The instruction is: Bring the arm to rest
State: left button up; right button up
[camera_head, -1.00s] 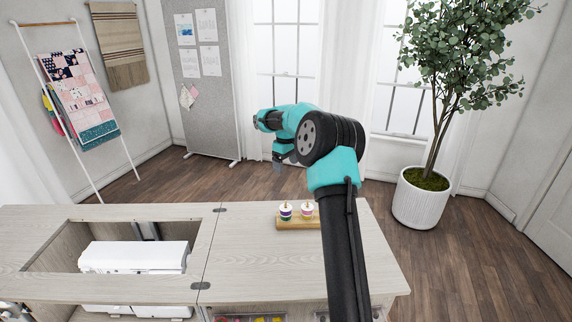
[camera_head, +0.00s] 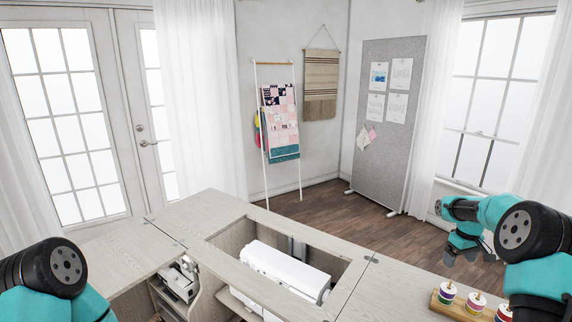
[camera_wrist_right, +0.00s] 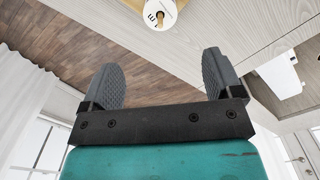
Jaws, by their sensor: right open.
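My right arm comes in at the right edge of the head view, teal and black. Its gripper (camera_head: 470,252) hangs above the floor beyond the back edge of the cabinet. In the right wrist view the two dark ribbed fingers (camera_wrist_right: 163,82) stand wide apart with nothing between them. Of my left arm, only a teal and black part shows at the lower left of the head view; its gripper is out of the picture.
The sewing cabinet (camera_head: 385,293) has an open well holding a white sewing machine (camera_head: 285,270). A wooden spool holder (camera_head: 452,310) with thread spools (camera_head: 447,293) stands near my right arm. A grey pinboard (camera_head: 398,150) and blanket ladder (camera_head: 266,150) stand behind.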

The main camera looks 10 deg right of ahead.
aim_at(451, 281)
notch_tip(451, 281, down, 7)
jog(key=shift+f, duration=0.15)
jog(key=shift+a, duration=0.1)
dwell(0.6)
